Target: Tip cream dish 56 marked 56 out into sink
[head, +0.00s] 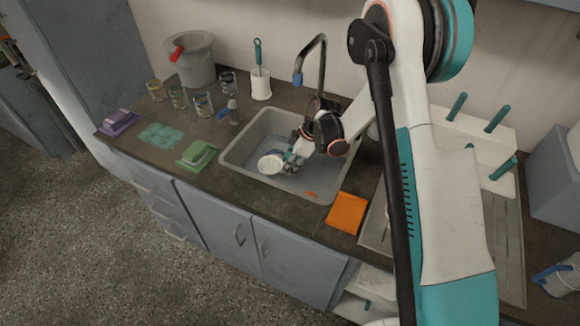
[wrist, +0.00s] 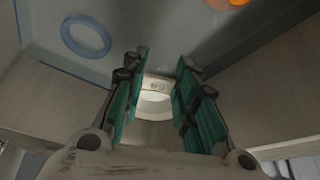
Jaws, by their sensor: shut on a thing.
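The cream dish (head: 270,165) is over the sink basin (head: 240,138), with its round face turned toward the head camera, so it looks tilted. My gripper (head: 290,158) is shut on it at its right side. In the wrist view the dish (wrist: 155,102) sits between the teal fingers of my gripper (wrist: 158,88), and a small marking shows on its near-white edge, too small to read surely. I cannot tell whether anything is left in the dish. The sink floor below is grey.
A dark tap (head: 322,50) stands behind. Several glasses and a bucket (head: 193,62) stand at back left.

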